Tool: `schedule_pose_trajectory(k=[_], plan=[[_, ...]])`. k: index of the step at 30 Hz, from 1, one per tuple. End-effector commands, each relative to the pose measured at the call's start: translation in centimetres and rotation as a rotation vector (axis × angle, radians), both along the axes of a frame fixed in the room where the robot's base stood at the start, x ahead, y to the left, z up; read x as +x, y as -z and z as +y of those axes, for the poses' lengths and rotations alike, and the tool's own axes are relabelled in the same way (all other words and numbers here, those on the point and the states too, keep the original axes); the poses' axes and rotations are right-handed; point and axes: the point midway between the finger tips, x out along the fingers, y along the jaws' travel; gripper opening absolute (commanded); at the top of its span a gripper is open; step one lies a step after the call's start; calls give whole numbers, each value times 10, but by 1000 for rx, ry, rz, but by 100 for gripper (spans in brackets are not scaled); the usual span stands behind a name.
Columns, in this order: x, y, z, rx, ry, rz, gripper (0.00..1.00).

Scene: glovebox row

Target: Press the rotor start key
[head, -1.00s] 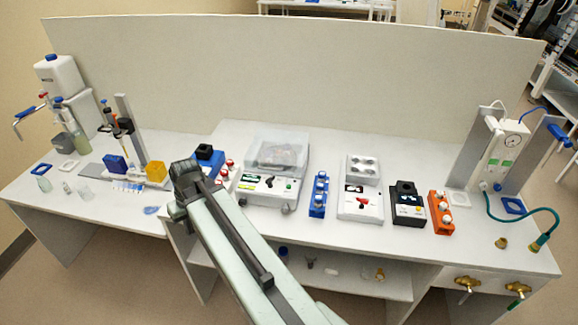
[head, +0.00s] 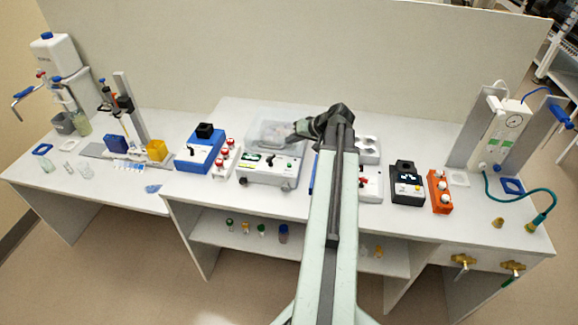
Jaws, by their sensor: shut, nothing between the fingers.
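The white centrifuge-like device (head: 268,172) with a clear lid (head: 268,130) stands at the middle of the bench in the head view. Its front panel has a lit display (head: 250,157), a dark knob (head: 271,160) and small green marks. The rotor start key is too small to tell apart on this panel. My gripper (head: 292,138) is shut and empty, over or in front of the lid's right side, pointing left. I cannot tell whether it touches the lid. My arm hides part of the devices to the right.
A blue device (head: 203,155) and red-capped vials (head: 224,158) stand left of the centrifuge. To the right are a partly hidden white device (head: 371,183), a black block (head: 407,185) and an orange rack (head: 439,192). A tall back panel (head: 300,60) closes off the bench.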

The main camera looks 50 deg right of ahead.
Motion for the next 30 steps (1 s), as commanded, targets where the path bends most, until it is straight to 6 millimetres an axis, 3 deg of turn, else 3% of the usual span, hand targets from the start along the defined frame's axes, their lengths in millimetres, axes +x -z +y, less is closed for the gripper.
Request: schedule_pose_trajectory(k=[11,24,30], plan=[[0,10,1,0,-1,2,0],[0,72,0,0,-1,2,0],[-1,89,0,1,0,2,0]])
